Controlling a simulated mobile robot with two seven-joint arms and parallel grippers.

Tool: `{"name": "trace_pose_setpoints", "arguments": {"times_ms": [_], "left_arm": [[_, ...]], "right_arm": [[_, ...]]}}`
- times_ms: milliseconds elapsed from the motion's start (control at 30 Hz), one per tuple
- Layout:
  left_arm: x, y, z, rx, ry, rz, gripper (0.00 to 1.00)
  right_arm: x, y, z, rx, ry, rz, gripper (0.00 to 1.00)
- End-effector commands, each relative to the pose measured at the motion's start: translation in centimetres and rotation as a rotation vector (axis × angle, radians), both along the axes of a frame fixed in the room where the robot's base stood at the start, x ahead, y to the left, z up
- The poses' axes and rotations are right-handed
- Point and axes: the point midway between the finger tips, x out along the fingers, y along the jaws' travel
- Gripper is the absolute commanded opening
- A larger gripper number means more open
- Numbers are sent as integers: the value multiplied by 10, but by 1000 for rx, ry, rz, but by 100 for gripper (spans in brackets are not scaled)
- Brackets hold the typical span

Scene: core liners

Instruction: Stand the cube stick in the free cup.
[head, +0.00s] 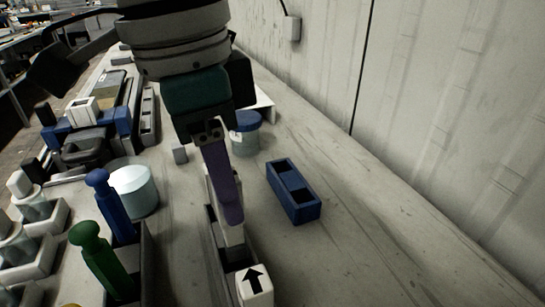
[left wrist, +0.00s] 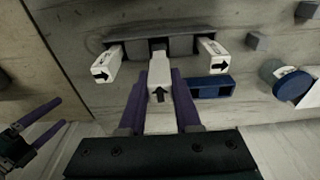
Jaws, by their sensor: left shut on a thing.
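My left gripper (head: 230,218) points down over a dark row of cups (head: 211,232), which also shows in the left wrist view (left wrist: 122,42). Its purple fingers (left wrist: 160,88) are shut on a white cube stick (left wrist: 160,76) with a black arrow. The stick's far end is at the middle cup; I cannot tell how deep it sits. White sticks with arrows stand at the left cup (left wrist: 106,65) and right cup (left wrist: 212,57); one shows at the front in the head view (head: 255,286). My right gripper (left wrist: 42,125) is at the wrist view's left edge, its fingers apart.
A blue two-pocket block (head: 293,191) lies right of the cups. A blue-lidded jar (head: 245,138) and a small grey cube (head: 180,153) stand behind. A pale jar (head: 134,190), blue peg (head: 110,205) and green peg (head: 100,260) stand left. The bench right of the blue block is clear.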

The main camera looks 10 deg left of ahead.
Motion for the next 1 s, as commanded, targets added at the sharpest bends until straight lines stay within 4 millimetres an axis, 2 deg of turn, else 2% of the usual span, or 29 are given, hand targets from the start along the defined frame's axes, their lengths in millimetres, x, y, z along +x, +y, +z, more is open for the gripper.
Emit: {"name": "trace_pose_setpoints", "arguments": {"times_ms": [300, 700, 733, 1000], "left_arm": [[0, 0, -42, -1, 1, 0, 0], [-1, 0, -47, 0, 1, 0, 0], [0, 0, -47, 0, 1, -1, 34], [0, 0, -47, 0, 0, -1, 62]], "right_arm": [[0, 0, -7, -1, 0, 0, 100], [0, -2, -6, -5, 0, 3, 100], [0, -2, -6, -6, 0, 2, 100], [0, -2, -7, -6, 0, 2, 100]]}}
